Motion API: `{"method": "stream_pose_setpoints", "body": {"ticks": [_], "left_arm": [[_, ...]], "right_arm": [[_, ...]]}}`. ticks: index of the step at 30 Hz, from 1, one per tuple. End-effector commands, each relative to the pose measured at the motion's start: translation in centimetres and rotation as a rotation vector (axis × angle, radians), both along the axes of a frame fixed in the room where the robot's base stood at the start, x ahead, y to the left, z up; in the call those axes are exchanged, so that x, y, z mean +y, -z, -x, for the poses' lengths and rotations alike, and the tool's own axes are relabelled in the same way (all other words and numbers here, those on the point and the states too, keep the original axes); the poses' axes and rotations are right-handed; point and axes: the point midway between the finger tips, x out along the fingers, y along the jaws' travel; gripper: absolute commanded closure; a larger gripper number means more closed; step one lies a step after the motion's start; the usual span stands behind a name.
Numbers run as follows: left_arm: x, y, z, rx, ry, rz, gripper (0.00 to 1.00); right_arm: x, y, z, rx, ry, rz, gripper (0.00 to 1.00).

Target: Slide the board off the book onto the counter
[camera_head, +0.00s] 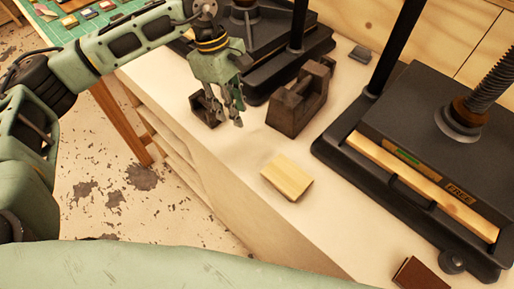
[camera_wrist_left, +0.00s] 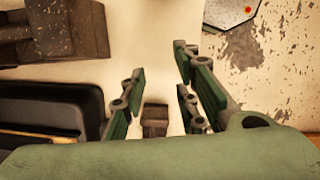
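A pale wooden board (camera_head: 287,177) lies flat on the light counter (camera_head: 225,155), in front of the dark tape dispenser. Whether anything lies under it I cannot tell. A dark reddish-brown book (camera_head: 420,274) lies at the lower right, partly cut off by the frame, apart from the board. My left gripper (camera_head: 231,117) hangs above the counter, up and left of the board, pointing down. Its fingers are apart and hold nothing; they also show apart in the left wrist view (camera_wrist_left: 160,92). The board does not show clearly there. My right gripper is not in view.
A black press (camera_head: 430,120) with light wood in it stands at the right, another (camera_head: 270,45) at the back. A dark tape dispenser (camera_head: 300,98) and a small dark block (camera_head: 203,110) stand near my gripper. Counter between board and book is clear.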

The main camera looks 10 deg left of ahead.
Motion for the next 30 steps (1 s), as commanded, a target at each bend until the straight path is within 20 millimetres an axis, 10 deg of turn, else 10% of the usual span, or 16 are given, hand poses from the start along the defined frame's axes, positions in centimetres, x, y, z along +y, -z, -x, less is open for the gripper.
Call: {"method": "stream_pose_setpoints", "body": {"ticks": [9,22,30], "left_arm": [[-1.1,1.3,1.0,0.002,0.123,0.02,1.0],[-3.0,9.6,2.0,0.004,0.119,0.019,1.0],[-6.0,9.7,3.5,0.0,0.121,0.021,1.0]], "right_arm": [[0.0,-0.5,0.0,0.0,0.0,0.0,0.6],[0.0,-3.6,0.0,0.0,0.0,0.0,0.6],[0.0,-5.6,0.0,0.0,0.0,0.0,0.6]]}}
